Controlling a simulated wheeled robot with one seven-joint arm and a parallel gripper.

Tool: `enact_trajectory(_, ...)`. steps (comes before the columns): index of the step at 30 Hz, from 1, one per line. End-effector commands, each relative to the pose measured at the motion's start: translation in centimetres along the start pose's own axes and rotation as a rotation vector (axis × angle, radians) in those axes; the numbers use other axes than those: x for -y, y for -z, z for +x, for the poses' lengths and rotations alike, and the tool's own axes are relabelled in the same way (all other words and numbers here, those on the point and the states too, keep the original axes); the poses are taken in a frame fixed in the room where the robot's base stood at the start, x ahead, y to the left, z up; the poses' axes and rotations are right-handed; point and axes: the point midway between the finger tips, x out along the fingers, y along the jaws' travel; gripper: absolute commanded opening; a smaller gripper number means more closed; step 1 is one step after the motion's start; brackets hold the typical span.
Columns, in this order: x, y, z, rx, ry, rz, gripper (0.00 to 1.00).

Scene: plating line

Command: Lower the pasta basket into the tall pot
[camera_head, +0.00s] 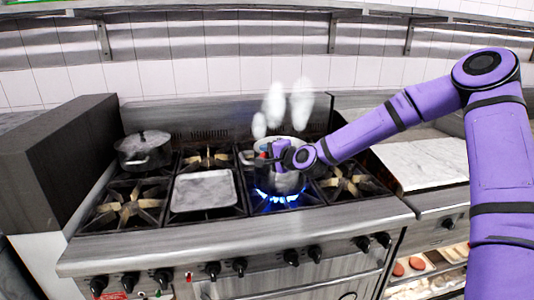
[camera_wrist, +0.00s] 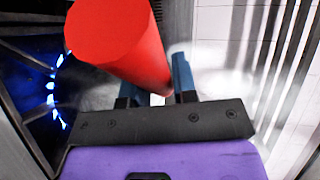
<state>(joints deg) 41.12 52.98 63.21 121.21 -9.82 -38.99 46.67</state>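The tall pot (camera_head: 284,184) is a silver pot on a lit burner with blue flames, and white steam rises above it. My gripper (camera_head: 276,152) is at the pot's mouth, reached from the right by my purple arm. In the wrist view a thick red handle (camera_wrist: 122,42) passes between the blue fingers of my gripper (camera_wrist: 158,82). The fingers appear closed on it, one on each side. A bit of red also shows at the gripper in the head view. The basket's mesh is hidden behind the gripper and pot rim, so its depth cannot be told.
A lidded dark pot (camera_head: 144,150) stands on the back left burner. A pale rectangular tray (camera_head: 204,190) lies on the stove left of the tall pot. A marble-topped counter (camera_head: 428,163) is at right. Shelf brackets (camera_head: 333,34) hang on the tiled wall behind.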

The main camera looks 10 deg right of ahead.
Motion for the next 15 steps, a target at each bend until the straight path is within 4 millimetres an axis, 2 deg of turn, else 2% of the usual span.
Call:
enact_trajectory(1, 0.08, 0.01, 0.01, 0.0, 0.001, -0.001, 0.38)
enact_trajectory(3, 0.06, 0.01, 0.01, 0.0, 0.001, 0.0, 0.54)
enact_trajectory(11, -0.09, 0.01, -0.05, 0.0, -0.003, 0.003, 0.54)
enact_trajectory(15, -0.08, 0.08, -0.78, -0.001, -0.002, 0.003, 0.54)
